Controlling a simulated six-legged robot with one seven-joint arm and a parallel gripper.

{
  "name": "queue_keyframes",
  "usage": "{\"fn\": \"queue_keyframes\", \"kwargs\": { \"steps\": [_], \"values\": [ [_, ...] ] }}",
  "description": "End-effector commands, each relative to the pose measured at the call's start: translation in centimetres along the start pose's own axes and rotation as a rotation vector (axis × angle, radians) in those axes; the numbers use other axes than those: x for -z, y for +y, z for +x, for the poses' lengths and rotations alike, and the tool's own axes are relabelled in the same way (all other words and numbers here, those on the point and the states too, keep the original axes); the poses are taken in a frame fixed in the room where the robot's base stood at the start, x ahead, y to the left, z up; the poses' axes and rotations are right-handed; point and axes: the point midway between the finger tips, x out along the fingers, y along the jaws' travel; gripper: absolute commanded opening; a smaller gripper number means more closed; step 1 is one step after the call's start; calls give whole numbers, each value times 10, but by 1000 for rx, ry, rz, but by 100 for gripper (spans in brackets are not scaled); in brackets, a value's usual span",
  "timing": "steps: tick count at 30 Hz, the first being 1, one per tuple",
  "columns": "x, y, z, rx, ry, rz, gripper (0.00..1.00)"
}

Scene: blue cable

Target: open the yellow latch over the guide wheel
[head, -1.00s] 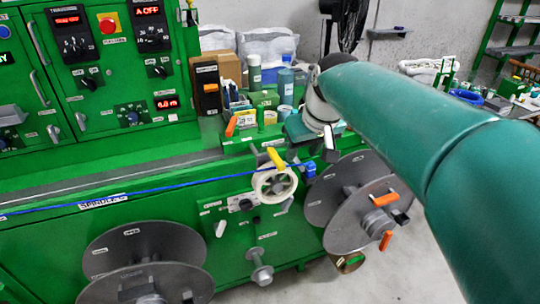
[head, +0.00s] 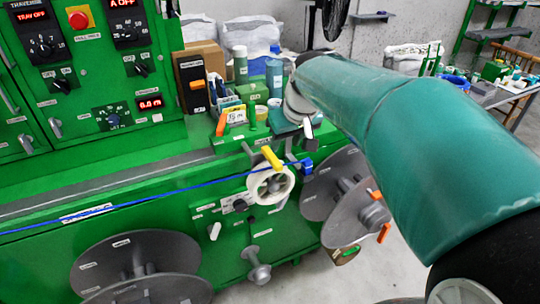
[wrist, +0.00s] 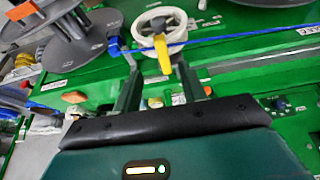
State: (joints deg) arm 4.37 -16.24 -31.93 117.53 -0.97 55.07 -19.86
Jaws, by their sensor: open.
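The yellow latch (head: 272,157) sits slanted across the top of the white guide wheel (head: 287,187) on the green machine front. In the wrist view, the yellow latch (wrist: 163,54) shows between the two dark fingers of my gripper (wrist: 156,66), in front of the white guide wheel (wrist: 143,30). My gripper is open, with a finger on each side of the latch. I cannot tell whether either finger touches it. The blue cable (head: 150,199) runs from the left to the wheel. In the head view my arm comes in from the right.
A blue block (head: 307,166) is right of the wheel. Grey reels stand at lower left (head: 140,255) and right (head: 325,190). Knobs sit below the wheel. Bottles and boxes (head: 240,70) crowd the ledge behind. The concrete floor at lower right is clear.

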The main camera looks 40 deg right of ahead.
Motion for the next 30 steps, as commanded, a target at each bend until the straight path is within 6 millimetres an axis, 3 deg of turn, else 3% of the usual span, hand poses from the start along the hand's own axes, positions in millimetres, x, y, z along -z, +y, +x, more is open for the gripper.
{"fn": "queue_keyframes", "kwargs": {
  "steps": [3, 12, 18, 26, 30],
  "values": [
    [-1, -2, 26, 0, -7, -3, 42],
    [1, -3, 81, 1, -5, -4, 42],
    [2, -3, 96, 0, -3, -3, 42],
    [3, -3, 97, 0, -1, -4, 42],
    [3, -3, 97, 0, -2, -4, 14]
  ]
}}
